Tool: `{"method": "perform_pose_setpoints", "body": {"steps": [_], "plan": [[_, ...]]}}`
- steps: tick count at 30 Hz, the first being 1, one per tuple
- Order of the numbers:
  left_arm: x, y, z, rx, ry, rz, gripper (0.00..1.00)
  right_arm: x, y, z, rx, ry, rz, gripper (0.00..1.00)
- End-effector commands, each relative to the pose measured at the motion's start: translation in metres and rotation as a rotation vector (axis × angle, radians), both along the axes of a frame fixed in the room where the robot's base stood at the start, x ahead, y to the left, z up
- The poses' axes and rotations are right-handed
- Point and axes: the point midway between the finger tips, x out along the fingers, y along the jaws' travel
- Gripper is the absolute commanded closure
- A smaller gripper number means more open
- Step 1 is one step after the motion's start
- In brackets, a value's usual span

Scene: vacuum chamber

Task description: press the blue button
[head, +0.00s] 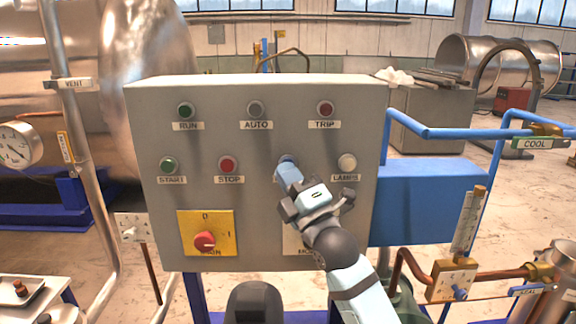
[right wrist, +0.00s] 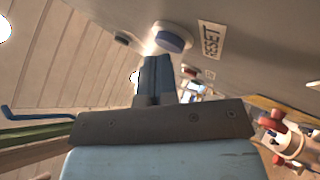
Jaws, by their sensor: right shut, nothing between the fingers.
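The blue button (head: 286,158) is in the lower button row of the grey control box, mostly hidden behind my right gripper in the head view. In the right wrist view the blue button (right wrist: 170,40) has a pale ring, with a RESET label (right wrist: 211,40) beside it. My right gripper (head: 284,170) is shut and empty, its fingertips pointing at the panel right by the button. In the right wrist view the fingertips (right wrist: 157,62) are just below the button; I cannot tell whether they touch it. My left gripper is not in view.
A red rotary switch (head: 204,240) is on a yellow plate below. Blue pipes (head: 455,132) run at the right.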

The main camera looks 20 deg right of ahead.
Motion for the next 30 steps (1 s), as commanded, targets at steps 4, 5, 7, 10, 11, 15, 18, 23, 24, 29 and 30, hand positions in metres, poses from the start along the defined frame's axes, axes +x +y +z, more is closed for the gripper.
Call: {"method": "perform_pose_setpoints", "body": {"steps": [4, 5, 7, 10, 11, 15, 18, 23, 24, 29, 30], "plan": [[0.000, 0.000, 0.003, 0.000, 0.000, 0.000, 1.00, -0.008, 0.002, 0.000, 0.001, 0.001, 0.002, 1.00], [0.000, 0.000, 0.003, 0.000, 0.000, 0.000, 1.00, -0.009, 0.003, 0.000, 0.001, 0.001, 0.001, 1.00], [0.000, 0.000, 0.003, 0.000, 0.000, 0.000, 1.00, -0.011, 0.003, 0.000, 0.001, 0.001, 0.001, 1.00], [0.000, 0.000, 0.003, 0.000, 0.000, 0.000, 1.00, -0.012, 0.003, 0.000, 0.001, 0.001, 0.001, 1.00], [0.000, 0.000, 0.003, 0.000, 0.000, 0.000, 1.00, -0.012, 0.003, 0.000, 0.001, 0.001, 0.001, 1.00], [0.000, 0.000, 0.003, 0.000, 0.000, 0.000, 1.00, -0.012, 0.003, 0.000, 0.001, 0.001, 0.001, 1.00], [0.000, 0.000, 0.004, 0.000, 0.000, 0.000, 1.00, -0.015, 0.005, 0.000, 0.001, 0.001, 0.002, 1.00], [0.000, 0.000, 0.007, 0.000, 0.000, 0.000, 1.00, -0.030, 0.009, 0.000, 0.001, 0.001, 0.001, 1.00], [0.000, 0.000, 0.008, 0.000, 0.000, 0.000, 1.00, -0.034, 0.010, 0.000, 0.001, 0.001, 0.001, 1.00], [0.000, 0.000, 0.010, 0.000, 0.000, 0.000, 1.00, -0.049, 0.014, 0.000, 0.002, 0.002, 0.002, 1.00], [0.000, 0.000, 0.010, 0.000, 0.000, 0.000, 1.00, -0.052, 0.015, 0.000, 0.001, 0.001, 0.002, 1.00]]}}
